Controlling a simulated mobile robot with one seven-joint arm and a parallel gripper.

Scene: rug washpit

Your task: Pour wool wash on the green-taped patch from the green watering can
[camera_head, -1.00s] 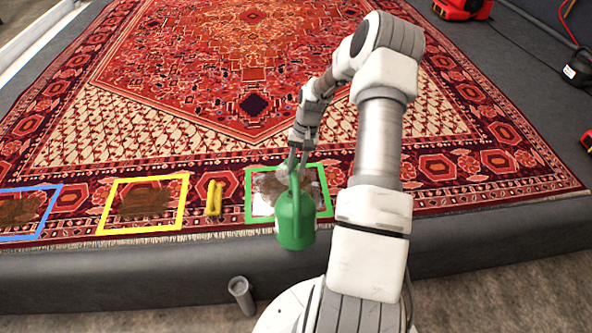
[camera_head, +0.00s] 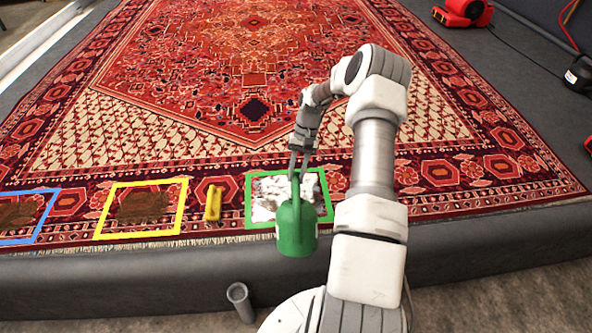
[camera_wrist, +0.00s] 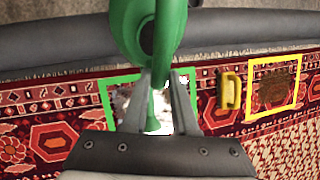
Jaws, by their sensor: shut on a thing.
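The green watering can (camera_head: 295,232) hangs in my gripper (camera_head: 299,172) over the front part of the green-taped patch (camera_head: 248,201). My gripper is shut on the can, seen close up in the wrist view (camera_wrist: 160,92), where the can's green body (camera_wrist: 165,20) fills the top middle. White foam (camera_head: 268,195) covers much of the inside of the green tape, with a little brown at its edge. The can's spout is mostly hidden in the head view. I cannot tell whether liquid is flowing now.
A yellow-handled brush (camera_head: 213,203) lies between the green patch and the yellow-taped stain (camera_head: 143,207). A blue-taped stain (camera_head: 22,214) is farther left. A grey tube (camera_head: 240,301) stands below the platform edge. A red blower (camera_head: 463,12) sits at the far right.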

